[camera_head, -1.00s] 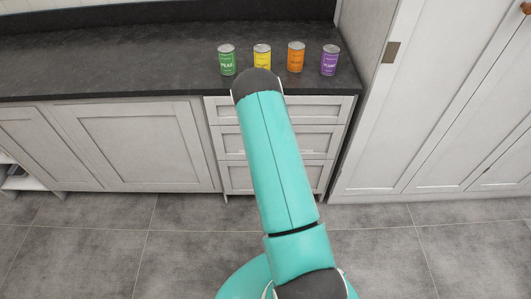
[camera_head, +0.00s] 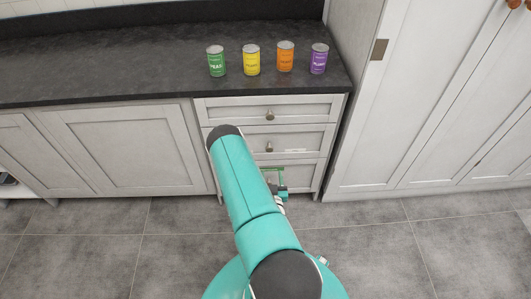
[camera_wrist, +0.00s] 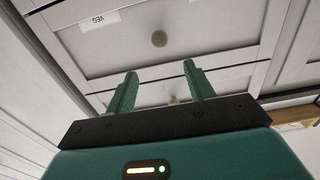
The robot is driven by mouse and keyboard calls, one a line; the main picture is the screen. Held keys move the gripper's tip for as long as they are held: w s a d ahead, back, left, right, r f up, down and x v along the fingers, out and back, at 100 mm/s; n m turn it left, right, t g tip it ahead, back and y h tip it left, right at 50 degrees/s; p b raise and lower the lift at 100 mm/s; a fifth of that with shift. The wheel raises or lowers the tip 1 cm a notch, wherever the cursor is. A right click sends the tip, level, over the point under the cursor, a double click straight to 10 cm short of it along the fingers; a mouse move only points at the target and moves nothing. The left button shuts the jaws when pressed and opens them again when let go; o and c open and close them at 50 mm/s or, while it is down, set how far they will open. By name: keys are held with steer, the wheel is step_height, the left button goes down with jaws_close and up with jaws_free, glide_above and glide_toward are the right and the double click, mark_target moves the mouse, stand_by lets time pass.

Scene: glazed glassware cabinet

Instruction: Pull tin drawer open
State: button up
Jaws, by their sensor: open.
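A stack of drawers (camera_head: 310,108) with round knobs shows in the head view, at the right end of the counter. The top knob (camera_head: 270,115) and the middle knob (camera_head: 269,147) are visible; my arm partly hides the lowest drawer. My gripper (camera_wrist: 158,82) is open and empty, its green fingers spread before the drawer fronts. In the wrist view one knob (camera_wrist: 159,39) stands beyond the fingertips, and a second, dim knob (camera_wrist: 173,100) shows between the fingers. A label reading VEG (camera_wrist: 92,22) appears upside down. I cannot tell which drawer is for tins.
Closed cabinet doors (camera_head: 130,145) lie to the left, and a tall white cabinet (camera_head: 440,110) stands to the right. The tiled floor (camera_head: 400,250) is clear.

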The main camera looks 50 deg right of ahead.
mark_target(270, 150)
steer(key=x, duration=1.3)
steer(key=shift+c, duration=0.2)
jaws_close()
steer(key=shift+a, duration=0.1)
